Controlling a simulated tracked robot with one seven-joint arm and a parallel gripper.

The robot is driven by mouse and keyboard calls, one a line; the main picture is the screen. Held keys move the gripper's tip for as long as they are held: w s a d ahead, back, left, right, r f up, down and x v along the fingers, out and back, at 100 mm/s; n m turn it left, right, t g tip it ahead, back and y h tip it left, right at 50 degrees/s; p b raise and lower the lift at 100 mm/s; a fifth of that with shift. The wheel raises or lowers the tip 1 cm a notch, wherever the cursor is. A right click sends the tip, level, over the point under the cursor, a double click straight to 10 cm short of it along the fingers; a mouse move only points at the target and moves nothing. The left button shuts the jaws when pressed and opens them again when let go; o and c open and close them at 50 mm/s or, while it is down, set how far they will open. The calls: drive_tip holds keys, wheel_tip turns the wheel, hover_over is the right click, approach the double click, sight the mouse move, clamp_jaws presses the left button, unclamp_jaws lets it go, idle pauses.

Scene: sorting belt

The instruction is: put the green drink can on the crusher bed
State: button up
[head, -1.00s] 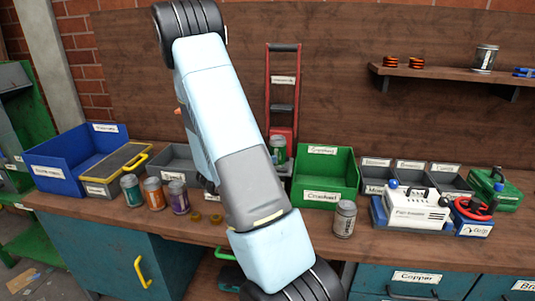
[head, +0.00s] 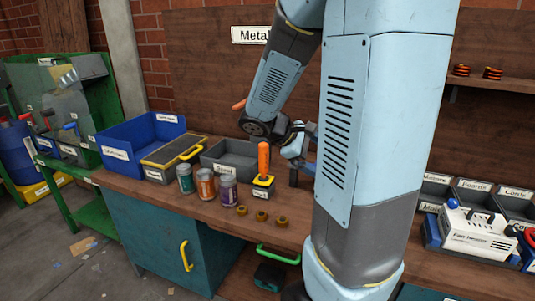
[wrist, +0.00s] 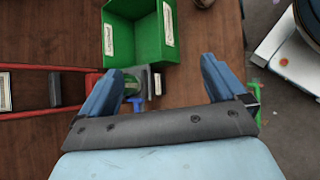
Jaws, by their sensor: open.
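In the wrist view my gripper (wrist: 162,68) is open, its two blue fingers wide apart. A green can (wrist: 131,78) shows close beside the left finger, partly hidden by it, at the end of the red crusher frame (wrist: 88,68). It is apart from the right finger. I cannot tell exactly how it rests on the crusher bed. In the head view my arm hides the crusher. A teal-green can (head: 185,178) stands upright on the bench at the left of a row.
An orange can (head: 206,184) and a purple can (head: 227,191) stand beside the teal one. An orange-handled tool (head: 263,162) and several brass rings (head: 261,216) are nearby. A blue bin (head: 120,150) and grey tray (head: 228,160) stand behind. A green bin (wrist: 150,30) is near my gripper.

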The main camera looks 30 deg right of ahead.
drive_tip(key=s+a+r+m+t+y, duration=0.3)
drive_tip(key=s+a+r+t+y, duration=0.1)
drive_tip(key=a, duration=0.6)
drive_tip(key=s+a+r+m+t+y, duration=0.3)
drive_tip(key=s+a+r+t+y, duration=0.1)
drive_tip(key=a, duration=0.5)
drive_tip(key=shift+s+a+r+m+y, duration=0.4)
drive_tip(key=shift+s+r+y, duration=0.15)
drive_tip(key=shift+r+y, duration=0.35)
